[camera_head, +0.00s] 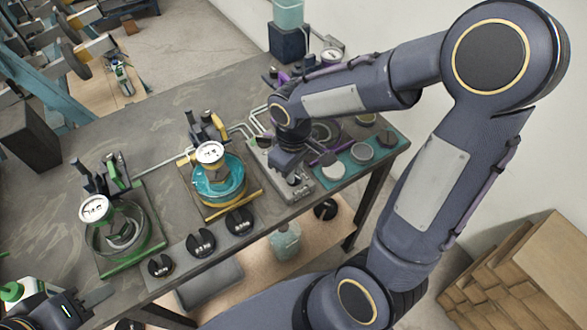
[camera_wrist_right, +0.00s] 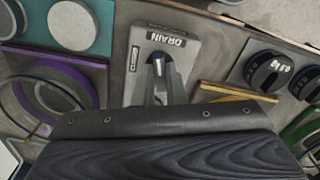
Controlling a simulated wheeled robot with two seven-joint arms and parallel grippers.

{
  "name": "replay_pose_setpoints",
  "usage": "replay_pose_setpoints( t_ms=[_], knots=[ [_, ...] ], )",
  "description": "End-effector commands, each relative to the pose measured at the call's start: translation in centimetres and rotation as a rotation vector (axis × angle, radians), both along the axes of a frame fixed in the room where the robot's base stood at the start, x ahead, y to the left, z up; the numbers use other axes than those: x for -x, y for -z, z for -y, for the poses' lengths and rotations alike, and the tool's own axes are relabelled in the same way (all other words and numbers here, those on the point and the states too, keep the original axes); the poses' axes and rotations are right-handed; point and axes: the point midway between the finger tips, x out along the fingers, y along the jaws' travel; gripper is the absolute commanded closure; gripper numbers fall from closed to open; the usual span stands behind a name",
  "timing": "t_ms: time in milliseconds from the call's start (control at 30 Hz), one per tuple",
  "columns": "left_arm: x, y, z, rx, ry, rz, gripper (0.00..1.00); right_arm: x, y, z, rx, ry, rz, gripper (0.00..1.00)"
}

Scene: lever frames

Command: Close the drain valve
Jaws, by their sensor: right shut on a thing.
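The drain valve is a grey plate (camera_wrist_right: 135,72) labelled DRAIN, with a dark lever (camera_wrist_right: 157,60) in a rounded slot, in the right wrist view. In the head view, the plate's front end (camera_head: 302,194) shows on the bench, right of the teal-and-yellow gauge stand. My right gripper (camera_wrist_right: 160,82) is shut on the lever, its fingers reaching in from below in the wrist view. The right gripper (camera_head: 286,168) and arm hide most of the valve in the head view. My left gripper (camera_head: 88,307) is low at the bottom left, away from the valve, and its opening is unclear.
A teal-and-yellow gauge stand (camera_head: 210,208) and a green gauge stand (camera_head: 142,255) stand to the left. A teal tray (camera_head: 386,155) with round lids lies to the right.

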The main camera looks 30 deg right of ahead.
Motion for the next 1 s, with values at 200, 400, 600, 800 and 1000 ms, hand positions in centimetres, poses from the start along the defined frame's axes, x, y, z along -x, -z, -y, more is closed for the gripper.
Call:
replay_pose_setpoints(
  t_ms=[200, 400, 600, 800, 1000],
  knots=[
    [0.0, -0.2, 0.0, 0.000, 0.000, 0.000, 0.64, 0.0, -0.1, 0.0, 0.001, -0.153, 0.001, 1.00],
    [0.0, -0.4, 0.0, 0.000, 0.000, 0.000, 0.64, 0.0, -0.1, 0.0, 0.002, -0.339, 0.001, 1.00],
    [0.0, -0.8, 0.0, 0.000, 0.000, 0.000, 0.64, 0.0, -0.1, 0.0, 0.001, -0.530, 0.001, 1.00],
    [0.0, -1.2, 0.0, 0.000, 0.000, 0.000, 0.64, 0.0, -0.1, 0.0, 0.001, -0.720, 0.000, 1.00],
    [0.0, -1.8, 0.0, 0.000, 0.000, 0.000, 0.64, 0.0, -0.2, 0.0, 0.001, -0.903, 0.001, 1.00]
  ],
)
